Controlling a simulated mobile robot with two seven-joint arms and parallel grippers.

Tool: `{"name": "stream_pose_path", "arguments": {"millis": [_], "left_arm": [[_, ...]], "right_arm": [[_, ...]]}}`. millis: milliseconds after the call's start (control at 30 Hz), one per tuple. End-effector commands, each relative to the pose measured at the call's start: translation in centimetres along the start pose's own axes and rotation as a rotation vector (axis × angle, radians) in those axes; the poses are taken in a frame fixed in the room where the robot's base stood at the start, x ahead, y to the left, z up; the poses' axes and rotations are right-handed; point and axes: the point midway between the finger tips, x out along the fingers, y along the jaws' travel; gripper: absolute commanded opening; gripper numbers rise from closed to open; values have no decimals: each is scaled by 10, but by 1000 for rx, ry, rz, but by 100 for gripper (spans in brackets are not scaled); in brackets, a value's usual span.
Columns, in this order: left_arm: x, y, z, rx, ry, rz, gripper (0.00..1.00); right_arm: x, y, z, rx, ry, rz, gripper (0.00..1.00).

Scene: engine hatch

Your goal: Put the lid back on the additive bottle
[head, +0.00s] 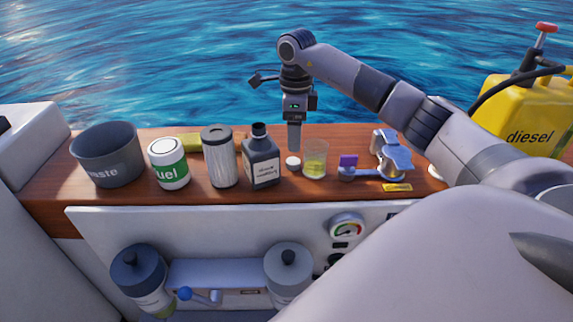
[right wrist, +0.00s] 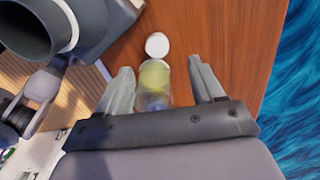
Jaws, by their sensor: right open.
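The dark grey additive bottle (head: 262,168) stands upright on the wooden ledge, with a pale label and a dark neck without a lid on it. A small white round lid (head: 293,162) lies on the wood just right of the bottle. It also shows in the right wrist view (right wrist: 157,45), beyond the fingertips. My right gripper (head: 294,148) points down just above and behind the lid. My left gripper is in neither view.
A glass with yellow liquid (head: 315,161) stands close right of the lid. A metal filter (head: 219,158), a fuel can (head: 169,165) and a waste bucket (head: 107,156) stand to the left. A blue-grey clamp-like tool (head: 392,152) lies to the right.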

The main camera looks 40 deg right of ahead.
Motion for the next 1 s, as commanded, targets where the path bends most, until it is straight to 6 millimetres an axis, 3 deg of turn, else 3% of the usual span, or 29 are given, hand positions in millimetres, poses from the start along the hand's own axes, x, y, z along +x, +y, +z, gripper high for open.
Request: {"name": "stream_pose_path", "arguments": {"millis": [267,533,800,1000], "left_arm": [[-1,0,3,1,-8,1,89],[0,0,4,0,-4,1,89],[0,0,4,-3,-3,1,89],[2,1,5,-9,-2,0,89]], "right_arm": [[0,0,0,0,0,0,67],[20,1,0,0,1,2,67],[21,1,1,0,-1,1,67],[47,3,4,-1,1,4,67]]}}
